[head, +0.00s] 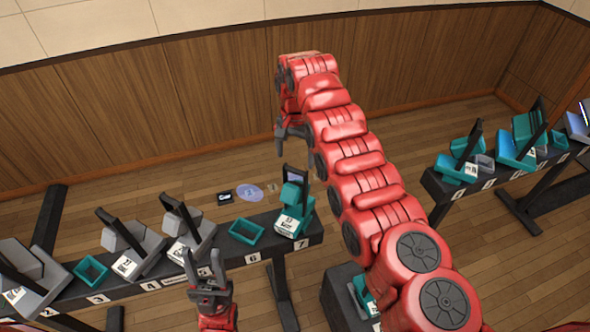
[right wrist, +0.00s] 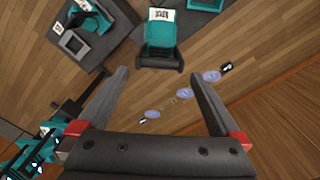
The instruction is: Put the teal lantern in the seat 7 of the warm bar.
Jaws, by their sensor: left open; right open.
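A teal lantern (head: 293,206) with a white label and dark upright handle stands at the seat marked 7, at the right end of the near bar (head: 320,238). I cannot tell how fully it sits in the seat. My right gripper (head: 290,138) is open and empty, above and behind this lantern. In the right wrist view the lantern (right wrist: 160,32) is beyond the open fingers (right wrist: 155,76), not touching them. My left gripper (head: 205,262) is open, fingers up, in front of the bar near seat 6.
Empty teal frames stand at seat 6 (head: 246,231) and seat 3 (head: 91,270). Grey lanterns (head: 188,229) fill other places. A dark pedestal (head: 340,303) with a teal item stands right of the bar. Another bar (head: 436,187) with teal lanterns (head: 458,163) is at far right.

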